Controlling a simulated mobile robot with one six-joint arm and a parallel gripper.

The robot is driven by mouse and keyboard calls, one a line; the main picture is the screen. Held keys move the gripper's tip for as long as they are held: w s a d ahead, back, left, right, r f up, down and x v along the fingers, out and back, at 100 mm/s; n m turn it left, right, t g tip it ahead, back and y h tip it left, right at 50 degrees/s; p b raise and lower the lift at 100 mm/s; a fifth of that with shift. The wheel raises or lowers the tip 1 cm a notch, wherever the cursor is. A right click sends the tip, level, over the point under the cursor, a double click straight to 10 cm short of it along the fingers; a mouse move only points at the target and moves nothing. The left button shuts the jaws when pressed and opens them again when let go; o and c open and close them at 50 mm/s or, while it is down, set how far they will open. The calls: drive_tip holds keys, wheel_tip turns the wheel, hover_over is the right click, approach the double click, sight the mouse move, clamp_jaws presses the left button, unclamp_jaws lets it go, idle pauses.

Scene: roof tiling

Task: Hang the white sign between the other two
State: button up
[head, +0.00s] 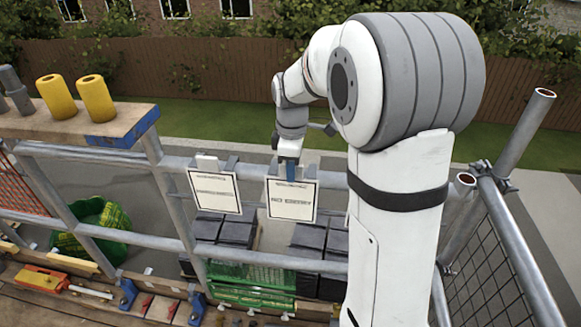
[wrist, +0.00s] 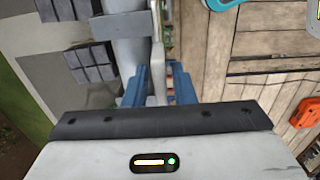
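A white sign reading NO ENTRY (head: 291,203) is upright at the upper grey rail (head: 260,175). Another white sign (head: 214,193) hangs on that rail to its left. A thin pale edge to its right, beside my arm, may be a third sign; the rest is hidden. My gripper (head: 290,172) is at the top of the NO ENTRY sign. In the wrist view my gripper's blue fingers (wrist: 160,82) stand on both sides of a pale upright piece (wrist: 158,65), close to the rail. I cannot tell whether they press on it, or whether the sign's hook rests on the rail.
Yellow cylinders (head: 78,97) stand on a wooden board at the left. Dark tile stacks (head: 225,230) are beyond the rail. A mesh panel (head: 490,265) and scaffold poles stand at the right.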

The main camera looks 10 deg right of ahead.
drive_tip(key=shift+o, duration=1.2)
wheel_tip(320, 180, up, 8)
drive_tip(key=shift+f+b, duration=0.15)
drive_tip(key=shift+b, duration=0.35)
drive_tip(key=s+f+m+t, duration=0.3)
drive_tip(key=s+m, duration=1)
drive_tip(key=s, duration=0.9)
drive_tip(key=shift+s+a+f+m, duration=0.15)
drive_tip(key=shift+f+m, duration=0.15)
drive_tip(key=shift+f, duration=0.15)
